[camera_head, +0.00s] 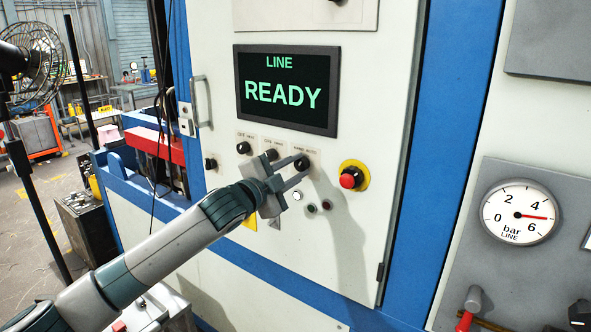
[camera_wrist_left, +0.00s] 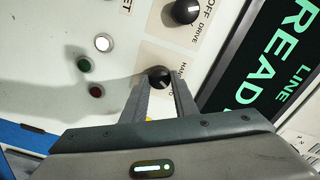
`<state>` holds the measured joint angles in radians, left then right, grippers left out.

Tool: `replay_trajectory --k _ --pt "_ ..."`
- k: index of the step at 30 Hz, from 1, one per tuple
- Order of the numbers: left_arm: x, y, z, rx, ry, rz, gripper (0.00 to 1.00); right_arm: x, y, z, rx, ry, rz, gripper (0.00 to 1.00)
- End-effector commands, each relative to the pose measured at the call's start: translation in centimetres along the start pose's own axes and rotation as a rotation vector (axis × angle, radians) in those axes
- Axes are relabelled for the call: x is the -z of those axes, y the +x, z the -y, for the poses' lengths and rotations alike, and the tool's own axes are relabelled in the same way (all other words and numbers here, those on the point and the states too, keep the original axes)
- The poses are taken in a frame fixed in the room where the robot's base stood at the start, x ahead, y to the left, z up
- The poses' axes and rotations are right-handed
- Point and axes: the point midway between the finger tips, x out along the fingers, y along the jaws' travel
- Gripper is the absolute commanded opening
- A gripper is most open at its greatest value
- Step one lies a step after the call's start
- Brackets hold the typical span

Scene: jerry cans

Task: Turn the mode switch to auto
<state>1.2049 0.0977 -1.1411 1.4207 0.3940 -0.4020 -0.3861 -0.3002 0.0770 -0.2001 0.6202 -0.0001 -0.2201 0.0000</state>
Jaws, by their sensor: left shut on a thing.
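The mode switch is a black rotary knob (camera_head: 302,162), the rightmost of the row under the display on the white cabinet door. My left gripper (camera_head: 305,167) reaches it from the lower left, with its fingertips at the knob. In the left wrist view the knob (camera_wrist_left: 159,75) sits between the two fingertips (camera_wrist_left: 160,84), and the gripper is shut on it. Its label is partly covered by the fingers; only a few letters show, and I cannot tell where the knob points. My right gripper is not in view.
The display (camera_head: 287,90) reads LINE READY. Other knobs (camera_head: 243,147) lie to the left. A red emergency button (camera_head: 350,178) on a yellow disc is to the right; white, green and red buttons sit below. A pressure gauge (camera_head: 519,213) is far right.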

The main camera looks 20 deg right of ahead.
Motion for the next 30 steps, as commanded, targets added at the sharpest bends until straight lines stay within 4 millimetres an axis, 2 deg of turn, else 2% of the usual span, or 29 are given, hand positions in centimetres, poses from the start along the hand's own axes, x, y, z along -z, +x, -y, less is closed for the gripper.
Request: replay_trajectory --k 17,18,20,30 --pt "0.02 0.01 -0.06 0.0 0.048 0.0 0.04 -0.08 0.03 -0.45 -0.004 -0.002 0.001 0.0" --pt "0.02 0.01 -0.06 0.0 0.048 0.0 0.33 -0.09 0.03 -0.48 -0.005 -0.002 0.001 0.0" --pt "0.02 0.01 -0.06 0.0 0.048 0.0 0.45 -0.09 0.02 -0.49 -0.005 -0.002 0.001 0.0" --pt "0.01 -0.06 -0.06 0.0 0.046 0.0 0.45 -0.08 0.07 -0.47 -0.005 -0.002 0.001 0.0"
